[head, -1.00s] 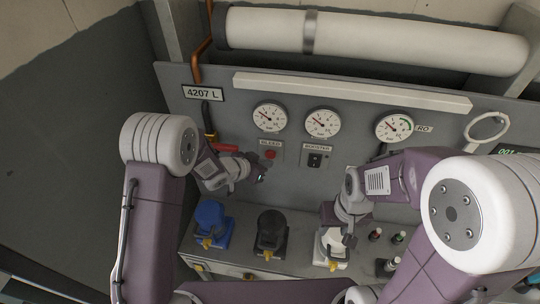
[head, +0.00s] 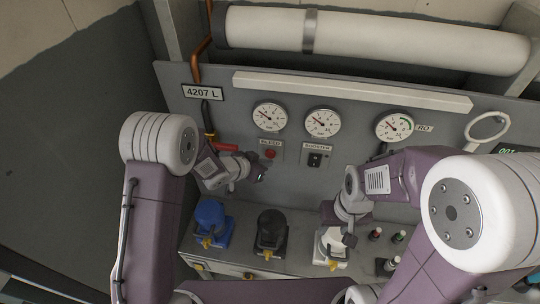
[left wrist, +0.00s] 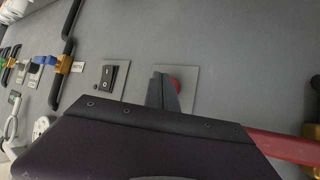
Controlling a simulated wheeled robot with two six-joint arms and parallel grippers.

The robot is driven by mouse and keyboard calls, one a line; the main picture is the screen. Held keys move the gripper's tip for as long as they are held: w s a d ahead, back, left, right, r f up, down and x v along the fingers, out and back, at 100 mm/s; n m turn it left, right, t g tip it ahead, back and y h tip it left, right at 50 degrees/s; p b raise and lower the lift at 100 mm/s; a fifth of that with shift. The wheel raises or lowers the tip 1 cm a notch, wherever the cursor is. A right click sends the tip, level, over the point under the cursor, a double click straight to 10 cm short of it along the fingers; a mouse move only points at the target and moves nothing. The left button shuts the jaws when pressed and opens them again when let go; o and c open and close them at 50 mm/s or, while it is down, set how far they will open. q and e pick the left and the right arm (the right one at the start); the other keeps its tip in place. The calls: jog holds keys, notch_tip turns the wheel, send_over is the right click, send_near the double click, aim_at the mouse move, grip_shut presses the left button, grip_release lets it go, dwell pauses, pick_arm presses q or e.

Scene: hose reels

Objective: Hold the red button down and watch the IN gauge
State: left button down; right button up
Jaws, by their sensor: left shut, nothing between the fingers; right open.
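The red button (head: 271,154) sits on a small plate labelled BLEED on the grey panel. My left gripper (head: 262,173) is shut and empty, just below the button in the head view. In the left wrist view its fingertips (left wrist: 162,90) overlap the button plate; I cannot tell whether they touch the button. Three round gauges (head: 269,117), (head: 322,123), (head: 394,127) are above; I cannot read an IN label. The left gauge's needle points up and left. My right gripper (head: 349,238) is open by the white unit.
A black rocker switch (head: 315,160) is right of the button. Blue (head: 210,220), black (head: 271,230) and white (head: 331,245) units with yellow parts stand on the ledge below. Small bottles (head: 375,234) are to their right. A red-handled pipe lies left of the button.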

pick_arm(q)
jog(key=shift+w+r, duration=0.1)
dwell(0.7)
jog(key=shift+w+d, duration=0.1)
jog(key=shift+w, duration=0.25)
jog(key=shift+w+d+p, duration=0.1)
jog(key=shift+w+p, duration=0.45)
jog(key=shift+p, duration=0.05)
dwell(0.6)
jog(key=shift+s, duration=0.1)
dwell(2.6)
jog(key=shift+s+a+b, duration=0.2)
jog(key=shift+s+b, duration=0.15)
jog(key=shift+s, duration=0.5)
jog(key=s, duration=0.2)
jog(key=s+a+b, duration=0.1)
jog(key=s, duration=0.2)
